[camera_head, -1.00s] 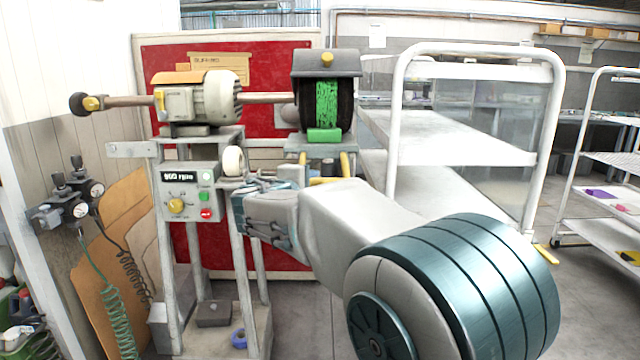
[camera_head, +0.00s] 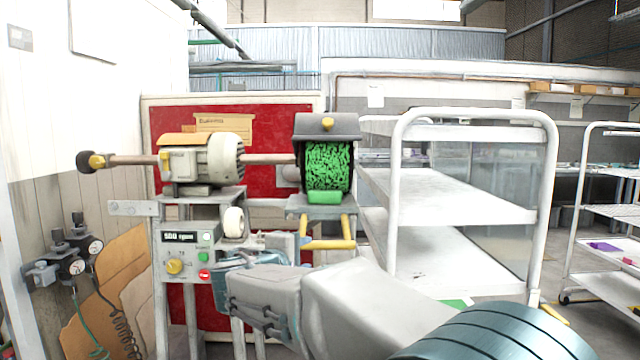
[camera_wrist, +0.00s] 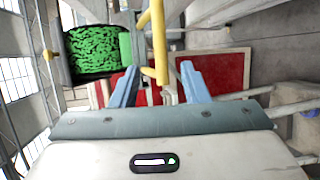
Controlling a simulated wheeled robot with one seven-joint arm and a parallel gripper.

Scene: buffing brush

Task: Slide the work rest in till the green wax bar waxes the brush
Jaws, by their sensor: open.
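The brush (camera_head: 329,165) sits under a grey hood, its visible face marked with green across most of its width. The green wax bar (camera_head: 324,197) lies on the grey work rest (camera_head: 299,205), right below and against the brush as far as I can tell. A yellow handle (camera_head: 330,244) hangs from the rest. In the wrist view, the brush (camera_wrist: 93,50) and wax bar (camera_wrist: 125,48) are at upper left. My gripper (camera_wrist: 160,68) is open, and the yellow handle (camera_wrist: 158,45) shows between and beyond its fingers; contact cannot be told. In the head view my fingers are mostly hidden.
The motor (camera_head: 205,158) and shaft stand left of the brush, above a control box (camera_head: 186,255) with a yellow knob and buttons. A white shelf cart (camera_head: 450,195) stands close on the right. A red panel (camera_head: 262,130) is behind.

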